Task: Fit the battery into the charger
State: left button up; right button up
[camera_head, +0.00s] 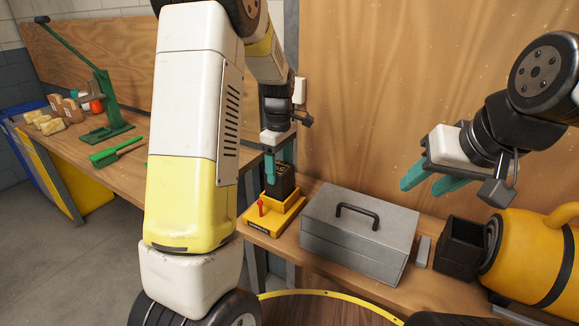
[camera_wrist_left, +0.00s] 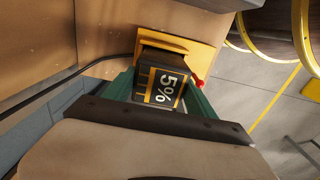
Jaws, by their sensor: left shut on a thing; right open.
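The black battery (camera_head: 283,179) stands upright at the yellow charger (camera_head: 282,214) on the bench, near the back wall. My left gripper (camera_head: 273,172) is shut on the battery from above, with its green fingers on either side. My right gripper (camera_head: 430,180) is open and empty, in the air at the right.
A grey toolbox (camera_head: 360,232) stands right of the charger. A dark open box (camera_head: 459,249) and a large yellow canister (camera_head: 535,252) stand further right.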

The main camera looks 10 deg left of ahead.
pick_arm(q)
jog(key=shift+f, duration=0.9)
jog(key=o, duration=1.8)
jog(key=shift+f, duration=0.15)
